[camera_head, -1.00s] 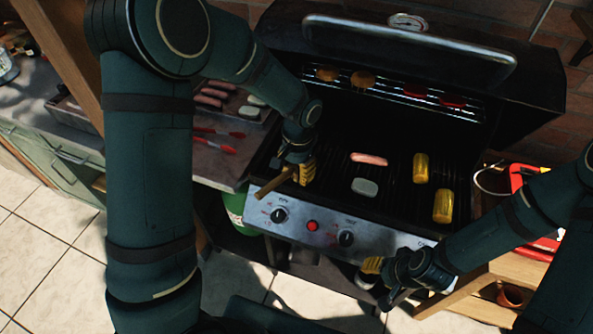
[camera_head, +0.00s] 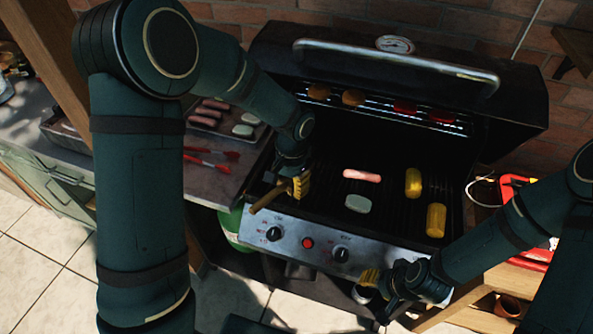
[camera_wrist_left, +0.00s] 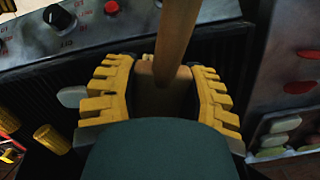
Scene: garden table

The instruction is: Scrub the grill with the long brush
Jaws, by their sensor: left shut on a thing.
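The black grill (camera_head: 390,207) stands open in the head view, with food on its grate. My left gripper (camera_head: 298,186) is over the grate's front left part, its yellow fingers shut on the brush's wooden handle (camera_head: 266,199). The handle's end sticks out toward the front panel. In the left wrist view the handle (camera_wrist_left: 175,48) runs up between the two fingers (camera_wrist_left: 165,90). The brush head is hidden, so I cannot tell whether it touches the grate. My right gripper (camera_head: 371,278) is in front of the grill's lower edge; its opening is unclear.
Patties and red slices sit on the upper rack (camera_head: 385,106). Red tongs (camera_head: 208,162) and a food tray (camera_head: 218,124) are at left.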

